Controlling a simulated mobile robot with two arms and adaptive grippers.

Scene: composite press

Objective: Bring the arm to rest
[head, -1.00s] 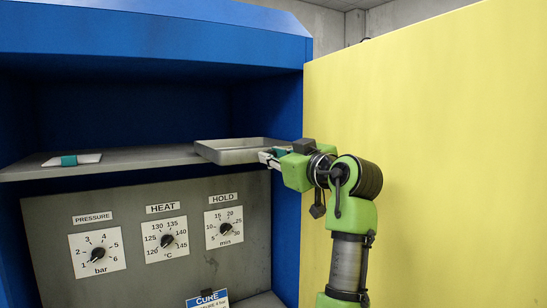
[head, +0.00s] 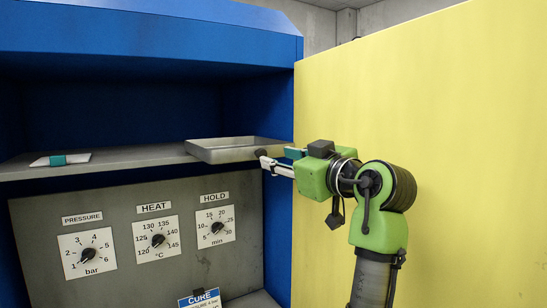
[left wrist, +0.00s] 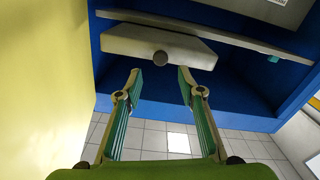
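My left gripper (head: 277,160) is at the right end of the shelf, beside the front of a grey tray (head: 220,155). In the left wrist view my left gripper (left wrist: 159,74) has its two teal-padded fingers spread apart with nothing between them. My right gripper is in neither view.
The tray rests on a grey shelf (head: 120,161) in a blue press (head: 150,42). A white piece with a teal band (head: 58,160) lies at the shelf's left. Three dials sit below. A yellow panel (head: 430,90) stands close behind my arm.

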